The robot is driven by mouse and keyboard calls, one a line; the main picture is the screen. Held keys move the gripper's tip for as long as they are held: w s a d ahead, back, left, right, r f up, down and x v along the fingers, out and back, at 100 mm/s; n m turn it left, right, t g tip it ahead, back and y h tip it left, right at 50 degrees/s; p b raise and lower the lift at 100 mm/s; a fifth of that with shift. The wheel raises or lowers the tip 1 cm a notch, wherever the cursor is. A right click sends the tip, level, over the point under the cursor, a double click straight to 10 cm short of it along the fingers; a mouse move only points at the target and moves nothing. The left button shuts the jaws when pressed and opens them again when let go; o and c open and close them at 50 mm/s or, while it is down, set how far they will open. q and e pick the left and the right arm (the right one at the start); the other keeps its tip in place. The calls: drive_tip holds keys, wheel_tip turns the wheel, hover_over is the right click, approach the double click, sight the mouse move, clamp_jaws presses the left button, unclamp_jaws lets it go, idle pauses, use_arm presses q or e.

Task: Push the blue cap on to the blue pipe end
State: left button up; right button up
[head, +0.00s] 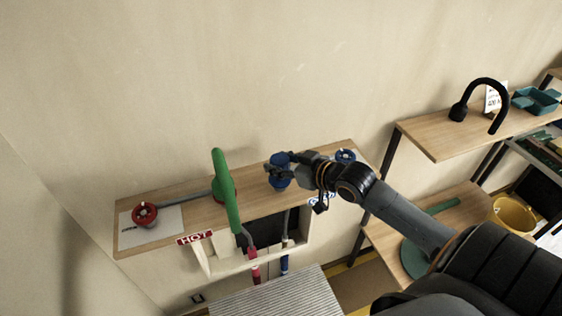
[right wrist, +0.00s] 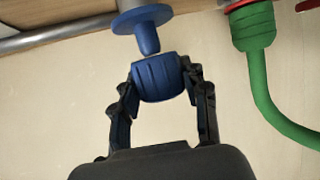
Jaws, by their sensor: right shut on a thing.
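My right gripper (right wrist: 160,88) is shut on the blue cap (right wrist: 158,78), a ribbed blue cylinder held between its two dark fingers. The blue pipe end (right wrist: 147,32), a rounded plug below a wide flange, sits just above the cap in the right wrist view. Its tip is very close to the cap's rim; I cannot tell whether they touch. The plug looks slightly left of the cap's middle. In the head view my right gripper (head: 283,168) is at the wooden wall panel, partly covering the blue parts there. My left gripper is not in view.
A tall green pipe (head: 224,192) stands left of my right gripper, close by; it also shows in the right wrist view (right wrist: 256,62). A red valve wheel (head: 145,214) and a blue wheel (head: 345,156) are on the panel. Shelves (head: 470,130) stand to the right.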

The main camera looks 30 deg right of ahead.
drive_tip(key=shift+f+b, duration=0.7)
drive_tip(key=shift+f, duration=1)
drive_tip(key=o, duration=1.1)
drive_tip(key=v, duration=1.2)
